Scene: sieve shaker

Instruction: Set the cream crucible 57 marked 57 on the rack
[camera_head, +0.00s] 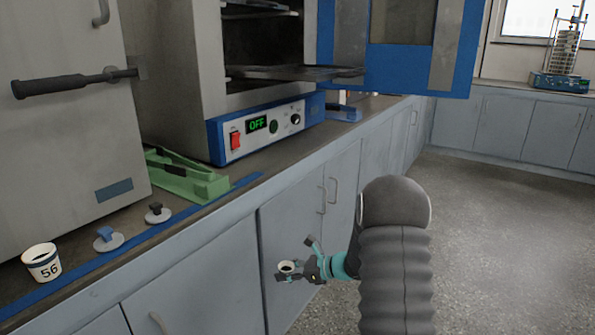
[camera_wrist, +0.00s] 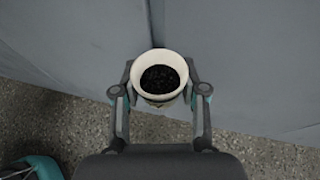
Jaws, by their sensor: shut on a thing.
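My gripper (camera_wrist: 159,93) is shut on a cream crucible (camera_wrist: 159,62) with dark granular contents. The crucible is upright between the two fingers; its mark cannot be read in either view. In the head view the held crucible (camera_head: 287,267) and my gripper (camera_head: 297,262) are in front of the lower cabinet doors, below the counter top and apart from it. The rack cannot be told for certain; a wire shelf or rack (camera_head: 300,73) shows inside the open blue oven (camera_head: 265,125), sticking out toward the open door.
A white crucible marked 56 (camera_head: 42,262) stands on the counter at the left. Two small knobbed lids (camera_head: 108,240) and a green tray (camera_head: 190,182) lie near a blue tape line. The blue oven door (camera_head: 455,50) stands open. A sieve shaker (camera_head: 560,80) is far right.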

